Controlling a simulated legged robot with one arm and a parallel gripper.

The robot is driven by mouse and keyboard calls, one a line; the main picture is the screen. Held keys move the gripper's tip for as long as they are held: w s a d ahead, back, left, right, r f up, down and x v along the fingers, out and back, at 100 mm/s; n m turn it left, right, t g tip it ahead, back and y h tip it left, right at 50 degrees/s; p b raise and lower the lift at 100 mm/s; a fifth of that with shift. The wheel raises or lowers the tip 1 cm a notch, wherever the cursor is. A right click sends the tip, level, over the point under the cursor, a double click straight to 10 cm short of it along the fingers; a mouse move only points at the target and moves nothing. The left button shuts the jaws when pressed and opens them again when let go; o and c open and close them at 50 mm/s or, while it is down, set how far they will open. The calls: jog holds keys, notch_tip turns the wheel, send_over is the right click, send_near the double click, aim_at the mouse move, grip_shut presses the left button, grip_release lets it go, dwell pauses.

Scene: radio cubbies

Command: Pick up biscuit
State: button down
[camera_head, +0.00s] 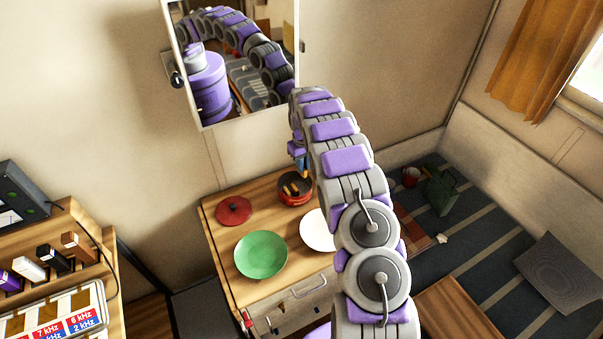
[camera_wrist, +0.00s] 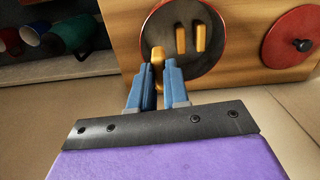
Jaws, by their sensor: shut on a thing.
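My gripper (camera_wrist: 160,68) has blue fingers and is closed on an orange-yellow biscuit (camera_wrist: 158,54), whose end shows between and beyond the fingertips in the wrist view. Two more biscuits (camera_wrist: 180,39) (camera_wrist: 200,38) are inside the round pot with a red rim (camera_wrist: 222,62). The held biscuit overlaps the pot's opening in the picture; I cannot tell how far above it. In the head view the red pot (camera_head: 295,201) stands at the back of the wooden cabinet top, below my gripper (camera_head: 302,168), which is partly hidden by my arm.
A red lid (camera_head: 233,210), a green plate (camera_head: 261,255) and a white plate (camera_head: 316,231) share the cabinet top (camera_head: 222,270) with the pot. A mirror (camera_head: 235,60) hangs on the wall behind. A shelf with radio gear (camera_head: 50,310) stands at the left.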

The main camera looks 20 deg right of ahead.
jog(key=r+p, duration=0.1)
jog(key=r, duration=0.1)
jog(key=r+p, duration=0.1)
jog(key=p, duration=0.1)
jog(key=shift+d+r, duration=0.2)
jog(key=shift+r, duration=0.2)
jog(key=shift+r+p, duration=0.45)
jog(key=shift+p, duration=0.05)
jog(key=shift+d+r, duration=0.1)
jog(key=shift+d, duration=0.1)
